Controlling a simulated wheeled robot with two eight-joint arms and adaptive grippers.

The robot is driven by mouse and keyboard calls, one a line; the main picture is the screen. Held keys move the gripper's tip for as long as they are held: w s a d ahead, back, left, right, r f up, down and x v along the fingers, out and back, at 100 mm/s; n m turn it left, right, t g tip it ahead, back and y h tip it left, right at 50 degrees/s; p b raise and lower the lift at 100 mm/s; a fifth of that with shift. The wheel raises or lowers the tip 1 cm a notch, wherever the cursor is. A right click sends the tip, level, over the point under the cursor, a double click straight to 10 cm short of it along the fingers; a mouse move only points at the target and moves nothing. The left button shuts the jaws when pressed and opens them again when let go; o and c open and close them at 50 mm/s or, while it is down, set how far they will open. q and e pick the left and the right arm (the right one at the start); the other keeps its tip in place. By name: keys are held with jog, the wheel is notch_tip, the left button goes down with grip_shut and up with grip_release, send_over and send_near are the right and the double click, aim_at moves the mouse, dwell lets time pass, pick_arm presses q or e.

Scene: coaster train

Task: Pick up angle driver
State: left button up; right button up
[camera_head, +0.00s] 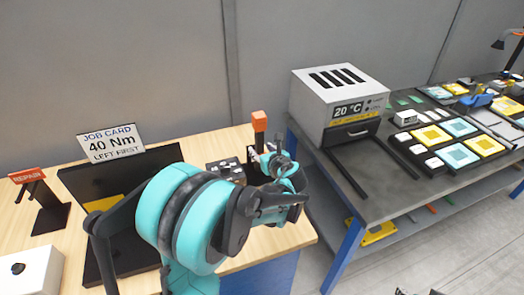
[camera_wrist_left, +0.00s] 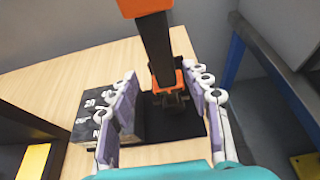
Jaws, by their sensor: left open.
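The angle driver (camera_head: 259,122) stands upright near the right edge of the wooden bench, its orange end up. In the left wrist view the angle driver (camera_wrist_left: 156,45) shows a dark shaft, an orange collar and a dark lower end over a black base. My left gripper (camera_head: 277,160) is open at the driver. In the left wrist view the left gripper (camera_wrist_left: 163,82) has one finger on each side of the shaft, with gaps visible. In the head view my arm hides the driver's lower part. My right gripper is not identifiable.
A dark box with dials (camera_wrist_left: 97,115) stands close left of the driver. The job card (camera_head: 110,142), a black panel and the red REPAIR sign (camera_head: 34,174) are on the wooden bench (camera_head: 225,143). A grey oven (camera_head: 335,98) stands on the separate dark table at right.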

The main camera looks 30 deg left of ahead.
aim_at(261, 141)
pick_arm(q)
jog(key=w+a+f, duration=0.1)
jog(key=w+a+f+b, duration=0.1)
jog(key=shift+w+a+f+b, duration=0.1)
jog(key=shift+w+f+b, duration=0.1)
jog(key=shift+w+b, duration=0.15)
jog(key=shift+w+a+f, duration=0.1)
jog(key=shift+w+a, duration=0.15)
jog(key=shift+a, duration=0.1)
jog(key=shift+d, duration=0.1)
jog(key=shift+c, duration=1.2)
grip_shut()
jog(key=shift+r+p, duration=0.9)
jog(key=shift+r, duration=1.1)
jog(key=s+d+p, duration=0.3)
jog(key=s+d, duration=0.8)
jog(key=d, duration=0.2)
jog(key=shift+s+d+f, duration=0.15)
jog(key=shift+s+d, duration=0.2)
